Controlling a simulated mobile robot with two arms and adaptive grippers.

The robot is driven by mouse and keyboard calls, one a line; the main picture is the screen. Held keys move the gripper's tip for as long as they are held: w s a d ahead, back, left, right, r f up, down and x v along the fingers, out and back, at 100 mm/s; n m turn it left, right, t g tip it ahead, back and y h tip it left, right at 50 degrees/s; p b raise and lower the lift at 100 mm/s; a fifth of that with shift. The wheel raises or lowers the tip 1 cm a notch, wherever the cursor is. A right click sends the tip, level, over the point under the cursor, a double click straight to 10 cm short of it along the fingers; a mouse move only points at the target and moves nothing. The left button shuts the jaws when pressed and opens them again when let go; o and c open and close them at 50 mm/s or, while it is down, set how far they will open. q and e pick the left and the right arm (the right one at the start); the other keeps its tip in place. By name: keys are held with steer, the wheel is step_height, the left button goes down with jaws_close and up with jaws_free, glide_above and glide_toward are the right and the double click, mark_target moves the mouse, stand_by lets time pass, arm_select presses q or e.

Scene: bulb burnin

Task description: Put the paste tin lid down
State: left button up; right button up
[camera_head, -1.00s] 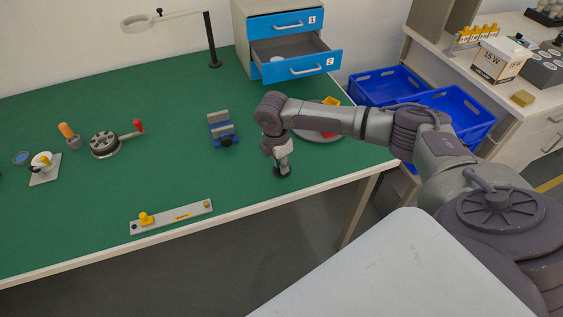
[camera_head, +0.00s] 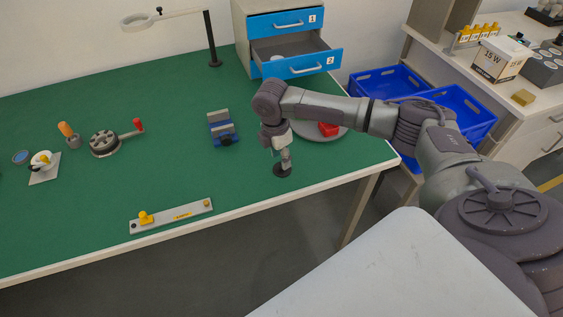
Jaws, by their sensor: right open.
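A small dark round disc (camera_head: 282,171), which looks like the paste tin lid, lies flat on the green bench top near its front edge. My right gripper (camera_head: 286,161) is open and points down just above the disc. Its fingertips are small here, and I cannot tell whether they touch it. A small round tin with a blue top face (camera_head: 20,157), perhaps the paste tin, is at the far left of the bench. My left gripper is not in view.
A grey round tray (camera_head: 330,134) with a red item is behind my right wrist. A blue vise (camera_head: 222,128), a red-handled round fixture (camera_head: 105,143) and a grey bar (camera_head: 172,216) stand on the bench. Drawer 2 (camera_head: 300,65) is open. The bench between them is clear.

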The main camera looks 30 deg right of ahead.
mark_target(277, 171)
step_height(277, 171, up, 9)
steer(key=a, duration=0.1)
steer(key=shift+b, duration=0.35)
steer(key=shift+f, duration=0.15)
